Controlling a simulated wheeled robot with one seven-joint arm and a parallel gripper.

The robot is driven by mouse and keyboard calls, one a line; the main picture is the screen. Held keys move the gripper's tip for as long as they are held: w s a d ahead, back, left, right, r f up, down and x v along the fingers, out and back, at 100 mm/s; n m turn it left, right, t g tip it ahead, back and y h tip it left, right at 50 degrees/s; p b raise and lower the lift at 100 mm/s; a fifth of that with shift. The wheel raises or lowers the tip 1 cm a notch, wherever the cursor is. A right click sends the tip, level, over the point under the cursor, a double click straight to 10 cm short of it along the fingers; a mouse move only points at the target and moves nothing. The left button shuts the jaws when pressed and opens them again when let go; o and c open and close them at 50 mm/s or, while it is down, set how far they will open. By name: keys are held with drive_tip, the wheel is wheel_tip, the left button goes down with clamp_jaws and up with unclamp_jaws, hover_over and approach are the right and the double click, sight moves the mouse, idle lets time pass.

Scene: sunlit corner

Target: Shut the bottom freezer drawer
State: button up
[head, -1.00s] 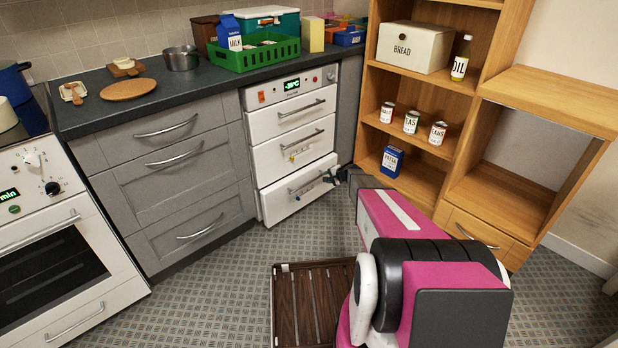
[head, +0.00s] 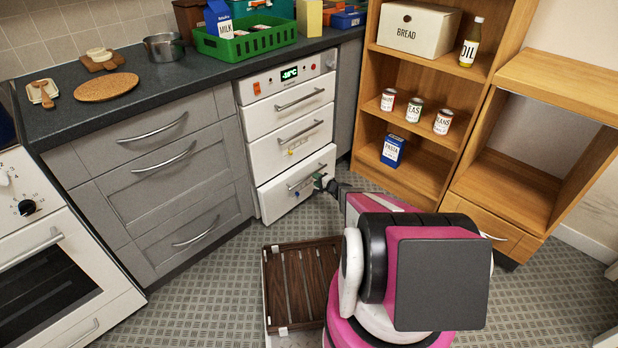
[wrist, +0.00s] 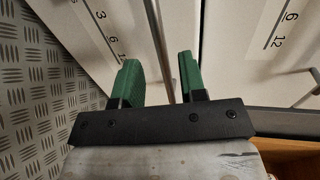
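The white freezer (head: 289,72) stands under the worktop with a lit display and white drawers stacked below it. Its bottom drawer (head: 279,203) is lowest, just above the floor; its front sits slightly proud of the drawer above. Its bar handle (head: 306,180) runs across the front. My gripper (head: 322,181) is at the right part of this front, close to the handle.
A wooden shelf (head: 418,140) with cans and a pasta box stands right of the freezer. Grey cabinets (head: 165,190) and an oven (head: 50,270) are left. Floor before the grey cabinets is clear.

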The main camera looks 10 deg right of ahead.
sight(309, 176)
drive_tip(key=x, duration=0.5)
drive_tip(key=shift+w+a, duration=0.25)
